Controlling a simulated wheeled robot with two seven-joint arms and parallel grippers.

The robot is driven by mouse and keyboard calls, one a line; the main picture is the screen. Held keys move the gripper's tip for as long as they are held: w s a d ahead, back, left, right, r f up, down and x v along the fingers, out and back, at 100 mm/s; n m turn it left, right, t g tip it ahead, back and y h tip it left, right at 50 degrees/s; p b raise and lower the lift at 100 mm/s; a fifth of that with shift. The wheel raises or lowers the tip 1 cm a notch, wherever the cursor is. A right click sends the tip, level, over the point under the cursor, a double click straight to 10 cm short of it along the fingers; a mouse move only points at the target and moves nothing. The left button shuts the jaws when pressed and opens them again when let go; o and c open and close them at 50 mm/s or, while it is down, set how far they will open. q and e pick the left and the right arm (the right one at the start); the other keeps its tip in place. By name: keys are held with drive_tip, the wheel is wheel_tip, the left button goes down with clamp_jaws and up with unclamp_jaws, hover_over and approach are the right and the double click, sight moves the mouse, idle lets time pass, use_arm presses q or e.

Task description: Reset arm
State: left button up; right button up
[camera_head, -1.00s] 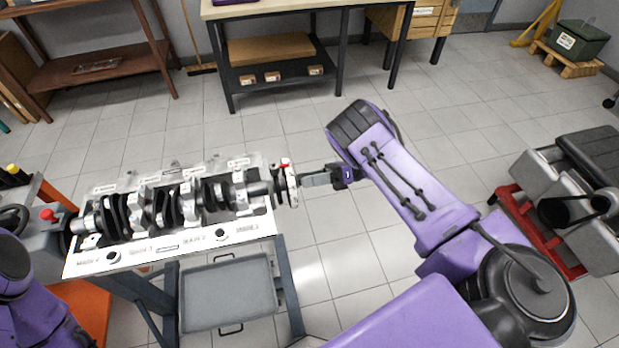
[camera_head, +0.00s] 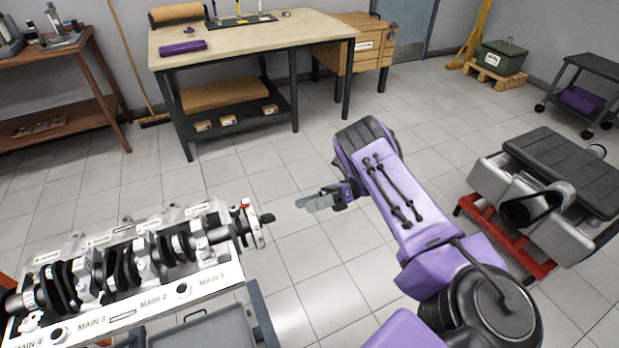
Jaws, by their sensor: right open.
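My right gripper (camera_head: 322,200) is open and empty. It hangs in free air over the tiled floor, to the right of the crankshaft's end and apart from it. My right arm (camera_head: 400,195) is purple and black and comes in from the lower right. The engine block (camera_head: 207,285) is white with printed MAIN labels and lies on a stand at the lower left. A dark and silver crankshaft (camera_head: 145,262) lies along its top, with a pale disc-like part (camera_head: 252,224) at its right end. My left gripper is out of view.
A grey tray (camera_head: 215,333) sits below the block. A workbench (camera_head: 245,42) with a purple case (camera_head: 182,47) stands at the back. A second engine (camera_head: 545,190) on a red stand (camera_head: 497,228) is at the right. The floor (camera_head: 300,155) between them is clear.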

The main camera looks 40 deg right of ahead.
idle(0.6)
wheel_tip(320, 180, down, 12)
drive_tip(key=f+n+t+h, duration=0.1)
drive_tip(key=n+t+h, duration=0.7)
drive_tip(key=n+h, duration=0.8)
drive_tip(key=s+a+f+n+g+h, duration=0.2)
drive_tip(key=s+n+g, duration=0.1)
drive_tip(key=s, duration=1)
drive_tip(key=s+a+f+n+g+h, duration=0.2)
drive_tip(key=s+g, duration=0.4)
drive_tip(key=s, duration=0.7)
drive_tip(key=shift+a+n+h, duration=0.4)
drive_tip(key=shift+a+n, duration=0.25)
drive_tip(key=shift+n, duration=0.05)
